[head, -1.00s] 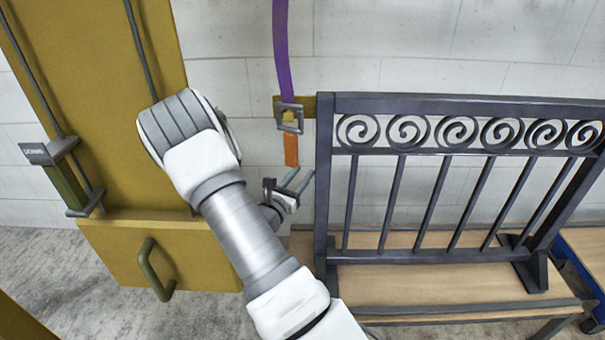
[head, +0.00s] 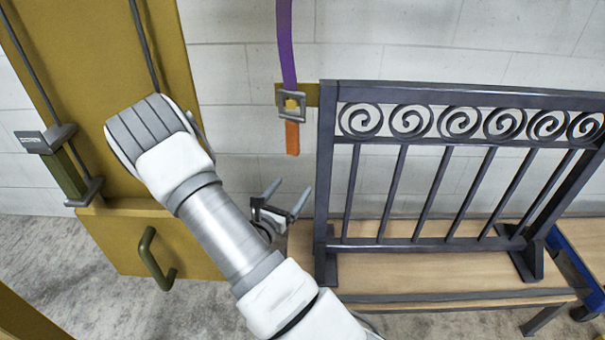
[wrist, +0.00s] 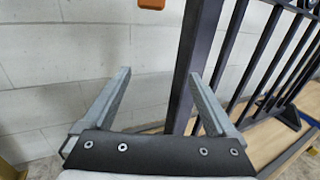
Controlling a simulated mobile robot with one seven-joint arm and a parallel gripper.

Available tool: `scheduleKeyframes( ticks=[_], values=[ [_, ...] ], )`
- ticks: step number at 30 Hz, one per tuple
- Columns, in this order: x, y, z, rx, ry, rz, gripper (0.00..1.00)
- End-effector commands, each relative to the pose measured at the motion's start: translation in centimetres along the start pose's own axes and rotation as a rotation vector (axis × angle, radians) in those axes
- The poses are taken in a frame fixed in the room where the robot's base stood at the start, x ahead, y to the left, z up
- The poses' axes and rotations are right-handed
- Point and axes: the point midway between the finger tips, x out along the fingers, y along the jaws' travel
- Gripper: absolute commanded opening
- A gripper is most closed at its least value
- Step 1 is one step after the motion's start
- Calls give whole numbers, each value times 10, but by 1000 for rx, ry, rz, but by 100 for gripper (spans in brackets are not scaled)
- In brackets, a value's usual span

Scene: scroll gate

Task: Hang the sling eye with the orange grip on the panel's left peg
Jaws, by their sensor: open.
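The sling is a purple strap (head: 287,45) hanging down from above, with a grey square metal eye (head: 291,101) at its lower end. The orange grip (head: 292,138) hangs below the eye; the lower end of an orange piece (wrist: 151,4) shows at the top of the wrist view. The eye is at a yellow peg plate on the left post of the dark panel (head: 324,180), around or in front of it; I cannot tell which. My gripper (head: 288,190) is open and empty, below the grip and apart from it. It also shows in the wrist view (wrist: 160,80).
The dark scroll panel stands on a wooden bench (head: 440,275), close to the right of my gripper. A yellow cabinet or column (head: 95,80) with a drawer-like front and green handle (head: 150,258) stands left. A white block wall is behind.

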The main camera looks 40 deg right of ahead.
Motion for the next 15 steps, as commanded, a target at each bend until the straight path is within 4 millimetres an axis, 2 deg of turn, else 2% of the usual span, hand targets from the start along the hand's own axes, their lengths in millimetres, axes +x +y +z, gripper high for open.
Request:
scheduleKeyframes(
  ticks=[15],
  values=[
    [-43, -18, 6, 4, -5, 4, 90]
  ],
)
